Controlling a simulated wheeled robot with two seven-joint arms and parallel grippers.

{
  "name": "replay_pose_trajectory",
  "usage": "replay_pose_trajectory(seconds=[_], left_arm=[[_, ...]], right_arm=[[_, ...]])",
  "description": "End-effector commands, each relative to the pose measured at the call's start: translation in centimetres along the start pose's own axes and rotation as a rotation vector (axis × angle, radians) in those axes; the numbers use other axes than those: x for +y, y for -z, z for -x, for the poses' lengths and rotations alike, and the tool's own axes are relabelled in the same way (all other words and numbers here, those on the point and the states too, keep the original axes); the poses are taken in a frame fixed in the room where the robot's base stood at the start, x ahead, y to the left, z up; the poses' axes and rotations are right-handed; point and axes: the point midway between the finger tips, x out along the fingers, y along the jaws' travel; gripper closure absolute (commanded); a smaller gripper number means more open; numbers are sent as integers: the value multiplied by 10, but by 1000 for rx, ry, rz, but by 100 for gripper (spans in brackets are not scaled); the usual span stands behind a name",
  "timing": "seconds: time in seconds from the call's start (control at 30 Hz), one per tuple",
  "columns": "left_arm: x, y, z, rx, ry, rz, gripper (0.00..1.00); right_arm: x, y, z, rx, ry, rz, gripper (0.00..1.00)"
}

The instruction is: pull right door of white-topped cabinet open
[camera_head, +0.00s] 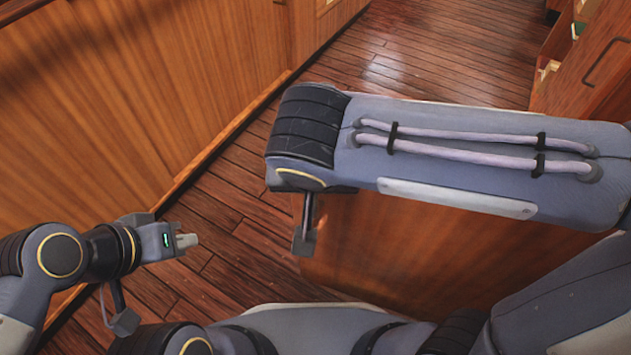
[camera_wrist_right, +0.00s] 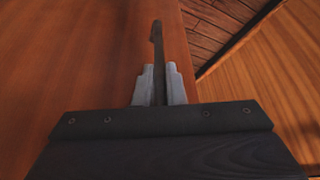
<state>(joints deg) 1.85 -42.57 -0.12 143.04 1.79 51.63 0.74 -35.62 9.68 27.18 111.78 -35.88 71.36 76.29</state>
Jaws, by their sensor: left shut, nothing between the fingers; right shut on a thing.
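A reddish-brown wooden door panel (camera_head: 400,250) shows in the head view under my right forearm, which covers much of it. In the right wrist view the wooden door surface fills the left side, and a slim dark handle (camera_wrist_right: 156,42) stands along it near its edge. My right gripper (camera_wrist_right: 155,85) is shut on this handle, with a grey finger on each side. The right gripper is hidden in the head view. My left gripper (camera_head: 190,240) is shut and empty, above the floor at the left. The cabinet's white top is not in view.
A long wood-panelled wall (camera_head: 170,80) runs along the left. Dark plank floor (camera_head: 420,50) is clear between it and the right side. Another wooden front with a dark handle (camera_head: 605,62) stands at the upper right, beside open compartments.

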Motion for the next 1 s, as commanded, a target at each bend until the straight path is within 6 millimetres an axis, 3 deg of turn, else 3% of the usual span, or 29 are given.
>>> replay_pose_trajectory(seconds=[0.53,0.57,0.7,1.0], left_arm=[[0,0,0,0,0,0,100],[0,0,0,0,0,0,100],[0,0,0,0,0,0,100],[0,1,1,0,0,0,100]], right_arm=[[-1,1,2,2,3,-14,100],[-1,1,2,2,3,-14,86],[0,1,2,1,1,-13,68],[0,1,3,1,-1,-11,68]])
